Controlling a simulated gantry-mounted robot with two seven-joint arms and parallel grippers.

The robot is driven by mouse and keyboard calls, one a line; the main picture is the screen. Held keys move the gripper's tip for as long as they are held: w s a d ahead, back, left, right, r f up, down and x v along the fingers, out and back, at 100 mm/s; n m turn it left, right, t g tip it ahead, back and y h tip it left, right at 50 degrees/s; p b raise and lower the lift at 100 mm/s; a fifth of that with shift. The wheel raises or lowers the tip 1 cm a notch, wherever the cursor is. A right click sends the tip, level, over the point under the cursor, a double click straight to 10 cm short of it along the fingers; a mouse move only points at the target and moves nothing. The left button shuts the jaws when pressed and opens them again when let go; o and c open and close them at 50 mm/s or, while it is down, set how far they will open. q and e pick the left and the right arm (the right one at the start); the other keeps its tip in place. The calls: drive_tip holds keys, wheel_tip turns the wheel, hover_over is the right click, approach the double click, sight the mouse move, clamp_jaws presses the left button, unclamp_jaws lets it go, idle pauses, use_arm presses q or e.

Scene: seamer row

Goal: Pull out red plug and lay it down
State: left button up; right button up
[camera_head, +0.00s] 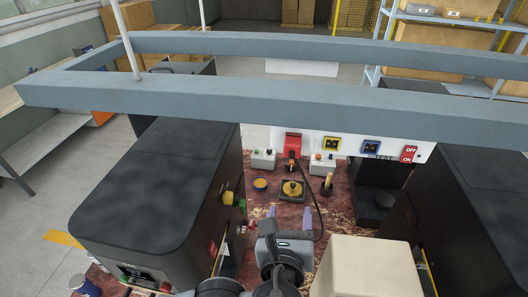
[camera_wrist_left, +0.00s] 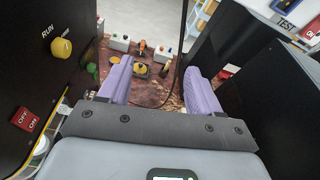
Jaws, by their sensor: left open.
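The red plug (camera_head: 292,154) is small, dark and red-orange. It sits at the lower front of a red socket housing (camera_head: 292,139) on the white panel, and a black cable (camera_head: 319,212) curves from it down to the right. In the left wrist view the plug (camera_wrist_left: 142,47) shows small and orange, beyond the fingertips. My left gripper (camera_head: 289,212) is open and empty, with its purple fingers apart, nearer to me than the plug. It also shows in the left wrist view (camera_wrist_left: 160,78). My right gripper is not in view.
Black machines stand left (camera_head: 150,190) and right (camera_head: 480,195) of the red-brown worktop (camera_head: 262,205). A yellow-topped button box (camera_head: 291,189), a round yellow item (camera_head: 260,184) and a yellow-handled lever (camera_head: 327,184) stand before the panel. A grey beam (camera_head: 270,98) crosses above.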

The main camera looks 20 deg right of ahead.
sight(292, 153)
use_arm(q)
wheel_tip(292, 153, up, 10)
drive_tip(key=w+m+t+h+b, duration=0.1)
drive_tip(key=t, duration=0.1)
drive_tip(key=shift+w+a+m+t, duration=0.2)
drive_tip(key=shift+m+t, duration=0.1)
drive_tip(key=shift+w+f, duration=0.1)
drive_tip(key=shift+x, duration=2.4)
drive_tip(key=shift+b+x, duration=0.55)
drive_tip(key=shift+x, duration=0.35)
drive_tip(key=shift+w+d+f+b, duration=0.1)
drive_tip(key=shift+w+d+b, duration=0.2)
drive_tip(key=shift+w, duration=0.35)
drive_tip(key=shift+w+d, duration=0.2)
drive_tip(key=shift+w, duration=0.2)
